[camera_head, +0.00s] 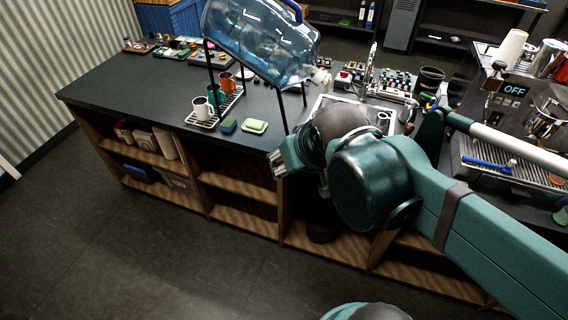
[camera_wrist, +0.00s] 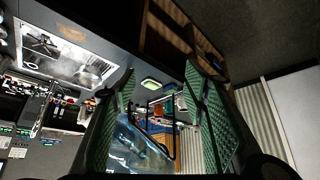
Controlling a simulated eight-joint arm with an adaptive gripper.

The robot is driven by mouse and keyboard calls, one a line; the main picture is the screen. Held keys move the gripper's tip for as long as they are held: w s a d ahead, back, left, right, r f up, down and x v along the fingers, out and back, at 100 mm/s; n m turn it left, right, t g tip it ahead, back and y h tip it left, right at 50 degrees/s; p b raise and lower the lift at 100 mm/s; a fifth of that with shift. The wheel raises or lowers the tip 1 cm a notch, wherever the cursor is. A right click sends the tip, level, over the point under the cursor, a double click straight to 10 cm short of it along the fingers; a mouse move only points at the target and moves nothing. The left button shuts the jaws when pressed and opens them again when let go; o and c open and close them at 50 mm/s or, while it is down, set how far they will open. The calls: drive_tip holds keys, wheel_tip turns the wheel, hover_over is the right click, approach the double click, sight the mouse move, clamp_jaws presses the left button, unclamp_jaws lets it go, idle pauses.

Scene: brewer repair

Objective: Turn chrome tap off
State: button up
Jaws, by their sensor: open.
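The chrome tap (camera_head: 371,60) stands upright at the back of the sink (camera_head: 322,101) in the head view. My arm hides much of the sink. In the wrist view the tap (camera_wrist: 40,120) shows at the far left, beside the sink (camera_wrist: 28,67). Whether its handle is on or off is too small to tell. My gripper (camera_head: 277,163) is in front of the counter's front edge, left of the sink and well apart from the tap. Its two fingers are spread with nothing between them, as the wrist view (camera_wrist: 158,82) also shows.
A large blue water bottle (camera_head: 262,40) leans on a black stand left of the tap. Mugs (camera_head: 203,108) stand on a rack, near a sponge (camera_head: 254,126). A brewer with an "OFF" display (camera_head: 515,90) is at right. The counter's left front is clear.

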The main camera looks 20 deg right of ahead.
drive_tip(key=shift+s+a+f, duration=0.1)
drive_tip(key=shift+s+a, duration=0.5)
drive_tip(key=shift+a, duration=0.3)
